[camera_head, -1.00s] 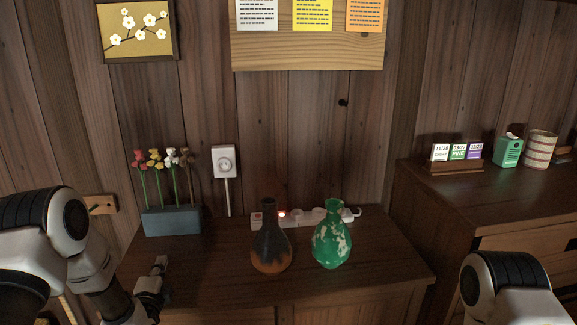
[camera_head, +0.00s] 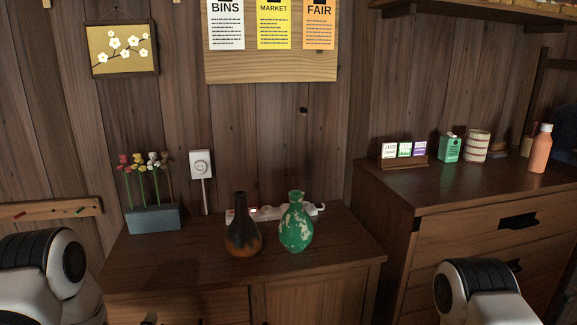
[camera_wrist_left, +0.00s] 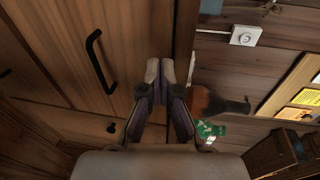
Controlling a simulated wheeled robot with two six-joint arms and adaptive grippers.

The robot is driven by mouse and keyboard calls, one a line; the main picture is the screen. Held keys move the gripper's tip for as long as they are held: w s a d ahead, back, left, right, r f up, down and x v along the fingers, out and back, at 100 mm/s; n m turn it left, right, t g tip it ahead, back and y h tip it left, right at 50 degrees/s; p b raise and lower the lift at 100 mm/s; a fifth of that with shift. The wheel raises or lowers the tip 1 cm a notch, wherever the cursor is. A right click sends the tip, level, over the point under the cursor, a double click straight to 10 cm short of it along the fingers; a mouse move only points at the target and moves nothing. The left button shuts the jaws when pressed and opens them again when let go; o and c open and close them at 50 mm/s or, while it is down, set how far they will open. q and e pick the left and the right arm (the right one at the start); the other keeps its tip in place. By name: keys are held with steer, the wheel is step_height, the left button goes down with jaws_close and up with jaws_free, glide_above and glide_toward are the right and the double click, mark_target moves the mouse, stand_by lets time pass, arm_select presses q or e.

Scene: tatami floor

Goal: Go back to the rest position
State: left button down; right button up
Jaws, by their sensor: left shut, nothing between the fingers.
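My left gripper (camera_wrist_left: 160,72) is shut and empty in the left wrist view, with its fingertips close together before the cabinet front. In the head view only a small dark part of it (camera_head: 150,318) shows at the bottom edge, in front of the low cabinet. My left arm is at the lower left. My right arm shows at the lower right, and its gripper is out of view. The dark and orange vase (camera_head: 243,232) and the green mottled vase (camera_head: 296,228) stand upright on the low cabinet, apart from the gripper.
The low cabinet (camera_head: 335,250) also holds a flower planter (camera_head: 153,219) and a power strip (camera_head: 265,213). A taller drawer cabinet (camera_head: 470,240) stands at right, with a calendar stand (camera_head: 405,160), a green box (camera_head: 449,148) and an orange bottle (camera_head: 541,148).

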arm_select(q)
steer(key=s+d+f+n+g+h, duration=0.1)
steer(key=s+d+f+n+g, duration=0.25)
steer(key=s+f, duration=0.45)
steer(key=s+d+f+n+g+h, duration=0.1)
steer(key=s+d+f+n+g, duration=0.3)
steer(key=s, duration=0.8)
steer(key=s+d+f+n+g+h, duration=0.1)
steer(key=s+f+n+g, duration=0.1)
steer(key=s+f+g, duration=0.5)
steer(key=s+r+n+g, duration=0.1)
steer(key=s+r+n, duration=0.1)
steer(key=s+n, duration=0.65)
step_height(320, 180, up, 13)
steer(key=s+p, duration=0.2)
steer(key=p, duration=1.1)
steer(key=shift+r+m, duration=0.15)
steer(key=shift+m, duration=0.25)
